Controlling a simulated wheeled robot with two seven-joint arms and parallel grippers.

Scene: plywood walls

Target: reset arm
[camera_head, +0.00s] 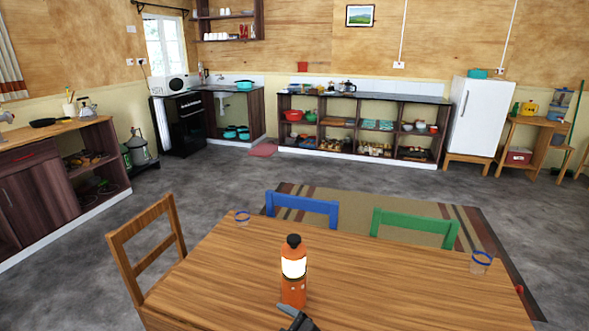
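A dark gripper (299,319) shows only in part at the bottom middle edge, in front of the orange bottle. It slants down to the right out of the picture, so I take it as my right gripper. Whether its fingers are open or shut cannot be told. My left gripper is not in view. The orange bottle (293,287), with a black cap and a pale glowing band, stands upright on the wooden table (370,280). The gripper tip appears close to its base; contact cannot be told.
A wooden chair (147,245), a blue chair (302,207) and a green chair (415,226) surround the table. Shelves (362,127), a fridge (480,117) and a counter (50,175) line the walls. Grey floor between is open.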

